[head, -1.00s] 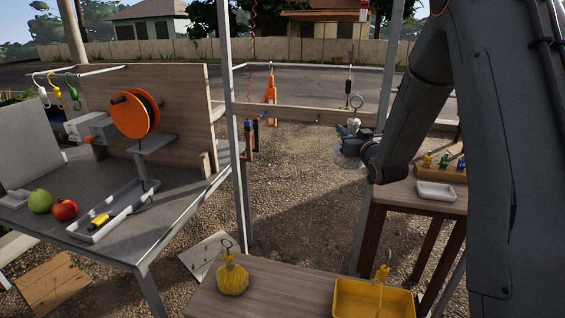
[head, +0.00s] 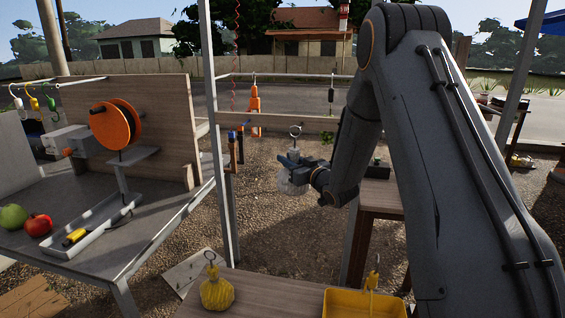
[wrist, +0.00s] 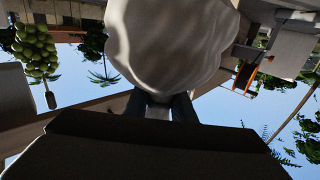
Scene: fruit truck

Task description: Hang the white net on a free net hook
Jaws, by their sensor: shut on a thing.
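The white net (head: 294,184) is a pale, rounded bundle with a metal ring (head: 296,131) standing above it. My gripper (head: 300,164) is shut on it and holds it in the air, over the gravel and left of the wooden table. In the wrist view the white net (wrist: 165,45) fills the top middle, just beyond the fingers (wrist: 160,106). At the far left a rail carries a white hook (head: 17,103), a yellow hook (head: 34,102) and a green hook (head: 50,102). I cannot tell which hooks are net hooks.
A back rail (head: 290,75) carries an orange tool (head: 254,97) and a dark hanging item (head: 332,90). A metal post (head: 216,150) stands left of my gripper. A yellow net (head: 217,292) and yellow bin (head: 350,305) are in front. An orange reel (head: 112,125) stands on the left bench.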

